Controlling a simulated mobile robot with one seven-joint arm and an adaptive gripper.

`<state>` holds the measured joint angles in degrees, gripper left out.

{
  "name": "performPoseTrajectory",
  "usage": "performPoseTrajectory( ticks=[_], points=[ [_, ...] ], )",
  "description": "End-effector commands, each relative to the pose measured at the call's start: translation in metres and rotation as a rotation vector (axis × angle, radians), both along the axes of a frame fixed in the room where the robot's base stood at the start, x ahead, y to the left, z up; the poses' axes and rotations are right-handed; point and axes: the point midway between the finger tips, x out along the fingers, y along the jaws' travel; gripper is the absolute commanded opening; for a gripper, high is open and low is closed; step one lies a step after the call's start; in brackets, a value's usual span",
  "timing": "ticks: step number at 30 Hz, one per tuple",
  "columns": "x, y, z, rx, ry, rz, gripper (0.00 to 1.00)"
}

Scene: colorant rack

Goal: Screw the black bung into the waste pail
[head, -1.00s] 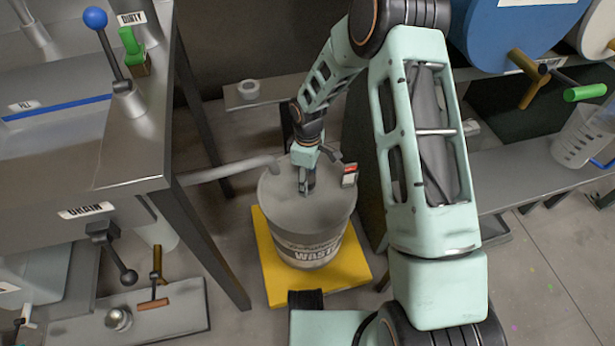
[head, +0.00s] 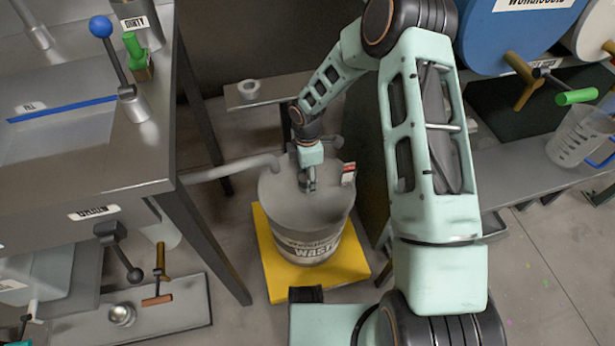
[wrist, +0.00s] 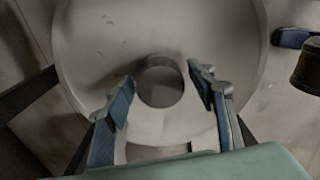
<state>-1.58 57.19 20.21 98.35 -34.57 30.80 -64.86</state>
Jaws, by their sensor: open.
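The grey waste pail (head: 305,235) stands upright, with "WASTE" lettering on its side. Its pale round lid also fills much of the wrist view (wrist: 225,35). A dark grey round piece with a raised rim (wrist: 162,84) sits in the lid; I cannot tell whether it is the black bung or the open hole. My gripper (head: 308,186) is low over the lid and points down. In the wrist view its blue-padded fingers (wrist: 162,78) are open, one on each side of the round piece, with visible gaps.
The pail stands on a yellow platform (head: 273,275). A grey pipe (head: 235,168) ends beside it on the left. A steel bench (head: 110,150) is at the left, and a shelf with a clear jug (head: 580,140) is at the right.

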Motion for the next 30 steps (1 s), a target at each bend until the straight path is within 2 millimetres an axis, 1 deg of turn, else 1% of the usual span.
performPoseTrajectory(
  ticks=[1,2,12,15,17,20,28,29,30],
  points=[
    [0.0000,-0.0002,-0.0001,0.000,0.000,-0.001,0.51],
    [0.0000,-0.0002,-0.0001,0.000,0.000,-0.001,0.48],
    [-0.0001,-0.0001,0.0000,0.000,0.000,-0.001,0.11],
    [0.0000,0.0000,-0.0003,0.000,0.000,-0.012,0.11],
    [0.0002,0.0004,-0.0010,0.000,-0.001,-0.049,0.11],
    [0.0003,0.0006,-0.0024,0.000,-0.002,-0.179,0.11],
    [0.0004,0.0011,-0.0026,0.001,-0.003,-0.594,0.11],
    [0.0002,0.0006,-0.0006,0.001,-0.002,-0.584,0.39],
    [0.0001,0.0006,-0.0003,0.001,-0.001,-0.580,0.44]
  ],
)
